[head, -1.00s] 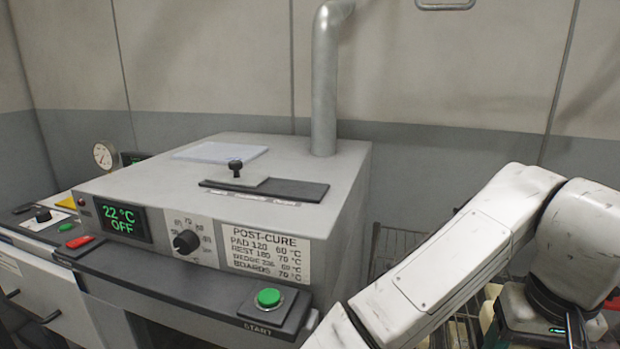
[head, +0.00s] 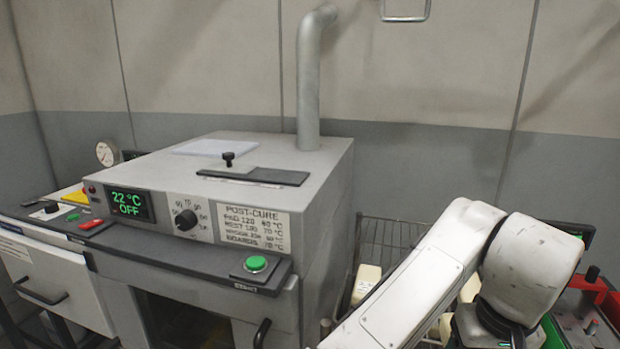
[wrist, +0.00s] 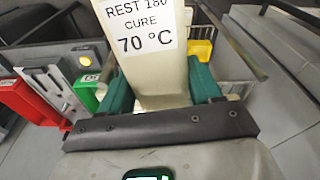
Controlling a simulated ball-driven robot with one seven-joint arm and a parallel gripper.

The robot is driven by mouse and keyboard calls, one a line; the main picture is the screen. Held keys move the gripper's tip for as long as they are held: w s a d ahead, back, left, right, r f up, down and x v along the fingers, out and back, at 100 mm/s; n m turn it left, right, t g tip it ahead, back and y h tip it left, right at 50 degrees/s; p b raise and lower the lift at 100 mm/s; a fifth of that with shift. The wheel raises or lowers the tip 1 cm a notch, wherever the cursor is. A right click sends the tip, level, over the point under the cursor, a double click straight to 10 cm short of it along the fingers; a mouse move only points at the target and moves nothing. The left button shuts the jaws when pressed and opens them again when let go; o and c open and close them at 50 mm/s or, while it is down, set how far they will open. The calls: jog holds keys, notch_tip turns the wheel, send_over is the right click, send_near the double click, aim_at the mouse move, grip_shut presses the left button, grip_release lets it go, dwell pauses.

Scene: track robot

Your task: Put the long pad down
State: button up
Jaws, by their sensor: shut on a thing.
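In the wrist view a long cream pad (wrist: 162,82) has a white label reading REST 180, CURE 70 °C. My gripper (wrist: 163,85) has green fingers, one on each side of the pad, and is shut on it. The pad's far end runs out of the top of the picture. What lies under the pad is hidden. In the head view my white arm reaches across the lower right, and the fingers and the held pad are hidden.
A grey oven (head: 318,215) reads 22 °C OFF, with a post-cure chart (head: 254,228). A wire rack (head: 393,236) with cream blocks (head: 366,281) stands right of it. The wrist view shows a red bin (wrist: 25,103), a green bin (wrist: 88,95) and a yellow block (wrist: 201,50).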

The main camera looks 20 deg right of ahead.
jog(key=w+a+f+n, duration=0.1)
jog(key=a+f, duration=0.3)
jog(key=f, duration=0.6)
jog(key=w+a+f+n, duration=0.1)
jog(key=a+f, duration=0.4)
jog(key=f, duration=0.5)
jog(key=w+a+f+n, duration=0.2)
jog(key=a+f+n, duration=0.1)
jog(key=f, duration=0.6)
jog(key=shift+a+f+y, duration=0.4)
jog(key=shift+a, duration=0.35)
